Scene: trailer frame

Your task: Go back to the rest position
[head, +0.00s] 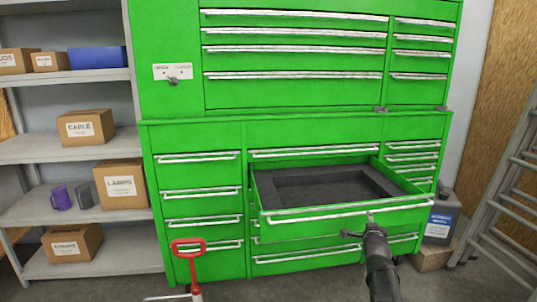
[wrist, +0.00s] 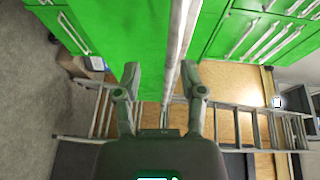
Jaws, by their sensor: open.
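My gripper (head: 359,227) is open at the front of a pulled-out green drawer (head: 330,224), just below its long silver handle (head: 345,211). In the wrist view the two fingers of my gripper (wrist: 162,85) stand apart. The drawer handle (wrist: 181,40) runs between them in that picture; I cannot tell whether either finger touches it. The drawer has a dark lining with a recessed middle and looks empty. My arm reaches up to it from the lower edge of the head view.
The green tool cabinet (head: 195,140) fills the middle, its other drawers shut. Shelves (head: 30,150) with boxes stand at left. A red-handled thing (head: 188,241) stands before the cabinet.

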